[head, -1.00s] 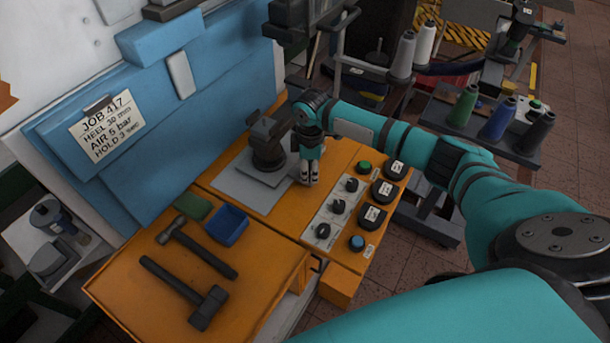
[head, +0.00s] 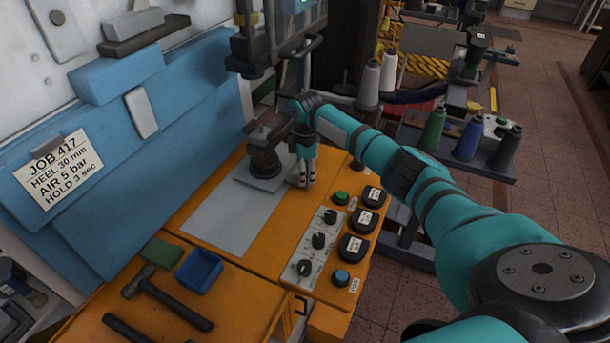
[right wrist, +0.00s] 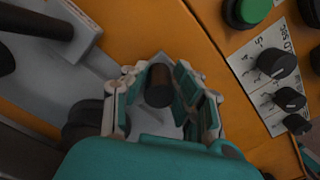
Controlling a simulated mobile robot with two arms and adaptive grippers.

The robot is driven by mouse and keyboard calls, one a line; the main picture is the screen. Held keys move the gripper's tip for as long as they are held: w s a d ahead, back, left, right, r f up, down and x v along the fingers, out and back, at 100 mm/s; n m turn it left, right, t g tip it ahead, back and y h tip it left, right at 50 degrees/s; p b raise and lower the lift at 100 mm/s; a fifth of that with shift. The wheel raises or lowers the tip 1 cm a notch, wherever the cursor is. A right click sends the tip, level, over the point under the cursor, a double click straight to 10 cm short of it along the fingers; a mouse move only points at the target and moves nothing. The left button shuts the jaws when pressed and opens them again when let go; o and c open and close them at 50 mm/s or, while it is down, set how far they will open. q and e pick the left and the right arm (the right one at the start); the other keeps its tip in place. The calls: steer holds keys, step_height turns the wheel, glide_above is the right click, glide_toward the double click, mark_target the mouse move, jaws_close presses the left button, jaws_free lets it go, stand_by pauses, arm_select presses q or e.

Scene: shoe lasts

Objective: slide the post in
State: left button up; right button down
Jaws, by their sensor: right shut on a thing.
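The post (head: 264,162) is a dark brown upright column with a blocky top, on a grey carriage plate (head: 243,178). The carriage rests on a longer grey bed plate (head: 235,222) on the orange bench. My right gripper (head: 306,182) points down just right of the post. In the right wrist view, my right gripper (right wrist: 162,98) is shut on a short dark brown peg-like handle (right wrist: 159,85), with grey plate around its foot. In the head view the fingers hide this handle. My left gripper is not in view.
Right of the gripper stand a green button (head: 341,197), a knob panel (head: 318,240) and round dials (head: 366,222). A dark machine head (head: 258,45) hangs behind the post. A blue tray (head: 200,270) and a hammer (head: 168,300) lie in front. The front bed plate is bare.

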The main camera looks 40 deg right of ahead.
steer(key=c, duration=1.4)
jaws_free()
steer(key=shift+w+d+r, duration=0.15)
steer(key=shift+d, duration=0.05)
steer(key=shift+c, duration=0.2)
steer(key=o, duration=0.4)
steer(key=shift+d, duration=0.1)
step_height(320, 180, up, 7)
steer(key=shift+r, duration=0.1)
